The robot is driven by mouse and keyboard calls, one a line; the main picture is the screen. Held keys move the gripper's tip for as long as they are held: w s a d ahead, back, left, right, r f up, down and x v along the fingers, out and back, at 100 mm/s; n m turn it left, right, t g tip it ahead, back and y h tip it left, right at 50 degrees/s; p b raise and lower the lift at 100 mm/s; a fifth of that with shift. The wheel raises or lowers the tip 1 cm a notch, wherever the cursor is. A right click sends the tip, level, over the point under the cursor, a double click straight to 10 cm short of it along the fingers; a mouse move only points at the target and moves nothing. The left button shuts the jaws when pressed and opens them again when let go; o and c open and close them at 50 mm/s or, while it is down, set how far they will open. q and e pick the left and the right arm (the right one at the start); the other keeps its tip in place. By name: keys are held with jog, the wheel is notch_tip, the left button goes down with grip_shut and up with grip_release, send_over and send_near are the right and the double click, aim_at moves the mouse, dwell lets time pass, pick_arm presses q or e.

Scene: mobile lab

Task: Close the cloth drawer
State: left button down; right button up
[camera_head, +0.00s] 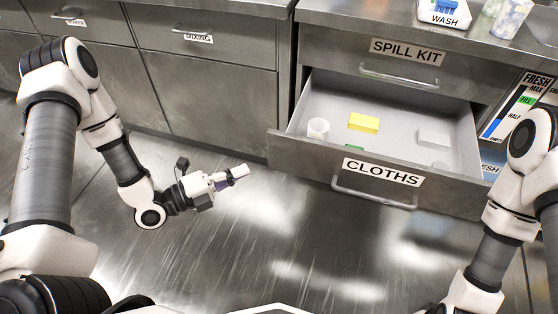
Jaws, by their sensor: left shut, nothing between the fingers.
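The drawer labelled CLOTHS (312,153) is pulled out from the metal cabinet, with its grey inside in view. Its bar handle (374,197) runs across the front below the label. In the drawer are a white cup-like item (318,128), a yellow block (363,122), a pale flat block (434,137) and a small green item (361,148) partly hidden by the front panel. My left gripper (241,172) is shut and empty, left of the drawer front and apart from it. My right arm is at the right edge; its gripper is out of view.
The SPILL KIT drawer (452,83) above is shut. The MIXING drawer (200,50) at the left is shut. A worktop (350,8) with a WASH-labelled item (443,17) and clear containers is above. The floor (280,230) before the drawer is clear.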

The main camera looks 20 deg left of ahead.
aim_at(295, 140)
pick_arm(q)
jog(key=b+x, duration=0.1)
jog(key=x, duration=0.3)
jog(key=w+a+b+x, duration=0.1)
jog(key=x, duration=0.3)
jog(key=b+x, duration=0.1)
jog(key=x, duration=0.3)
jog(key=shift+w+a+b, duration=0.25)
jog(key=shift+w+b, duration=0.1)
jog(key=shift+w, duration=0.1)
jog(key=shift+w+r, duration=0.1)
jog(key=shift+w, duration=0.15)
pick_arm(e)
notch_tip(295, 140, down, 4)
jog(key=shift+r, duration=0.15)
pick_arm(q)
jog(key=shift+w, duration=0.1)
